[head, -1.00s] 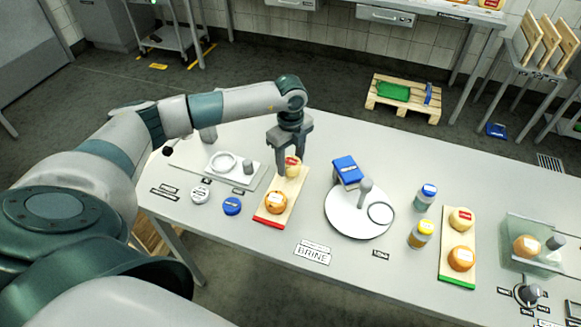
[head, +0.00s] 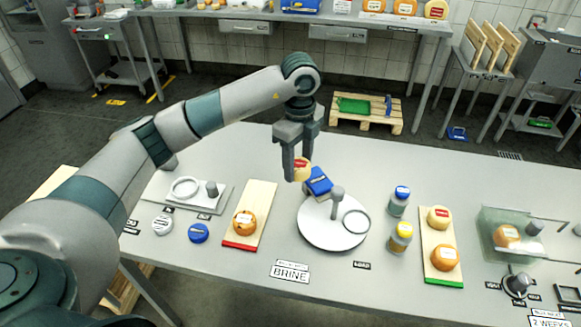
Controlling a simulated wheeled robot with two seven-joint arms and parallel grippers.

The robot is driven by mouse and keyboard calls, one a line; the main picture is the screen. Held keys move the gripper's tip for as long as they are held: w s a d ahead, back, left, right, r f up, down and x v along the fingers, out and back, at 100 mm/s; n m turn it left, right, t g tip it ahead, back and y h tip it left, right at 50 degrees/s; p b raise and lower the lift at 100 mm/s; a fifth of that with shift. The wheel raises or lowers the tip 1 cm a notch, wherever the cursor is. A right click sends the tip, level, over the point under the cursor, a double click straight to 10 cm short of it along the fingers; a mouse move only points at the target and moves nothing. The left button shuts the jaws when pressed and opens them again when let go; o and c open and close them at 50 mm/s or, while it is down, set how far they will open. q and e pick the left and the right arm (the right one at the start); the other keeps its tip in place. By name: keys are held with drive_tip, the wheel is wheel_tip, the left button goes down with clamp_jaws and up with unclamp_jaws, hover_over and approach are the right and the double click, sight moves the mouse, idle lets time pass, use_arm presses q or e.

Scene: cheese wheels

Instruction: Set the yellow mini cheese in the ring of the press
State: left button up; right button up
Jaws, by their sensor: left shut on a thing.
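My left gripper (head: 295,165) is shut on a yellow mini cheese (head: 302,169) with a red label. The turntable carries a grey post and a thin ring (head: 356,221). At the left, a pale grey plate (head: 208,204) carries an empty white ring (head: 186,187) and a grey knob (head: 211,189); I cannot read which is the press. My right gripper is not in view.
An orange cheese (head: 244,223) sits on the red-edged board (head: 262,198). A blue box (head: 318,182) lies by the turntable. Two bottles (head: 400,237) and a green-edged board (head: 427,265) with two cheeses stand to the right. White and blue lids (head: 198,233) lie at the left.

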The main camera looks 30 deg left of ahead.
use_arm(q)
drive_tip(key=shift+s+m, duration=0.1)
drive_tip(key=shift+m, duration=0.2)
idle(0.5)
drive_tip(key=m, duration=0.2)
drive_tip(key=s+m, duration=0.1)
drive_tip(key=m, duration=0.2)
drive_tip(key=shift+s+d+r+m, duration=0.1)
drive_tip(key=shift+s+d+m, duration=0.2)
drive_tip(key=shift+d, duration=0.1)
drive_tip(key=s+d+n, duration=0.1)
drive_tip(key=s+n, duration=0.5)
drive_tip(key=n, duration=0.7)
drive_tip(key=s+d+n, duration=0.2)
drive_tip(key=s+n, duration=0.5)
drive_tip(key=n, duration=0.6)
drive_tip(key=shift+s+d+r+n, duration=0.2)
drive_tip(key=shift+d+r+n, duration=0.1)
drive_tip(key=shift+r+n, duration=0.1)
drive_tip(key=shift+w+d, duration=0.1)
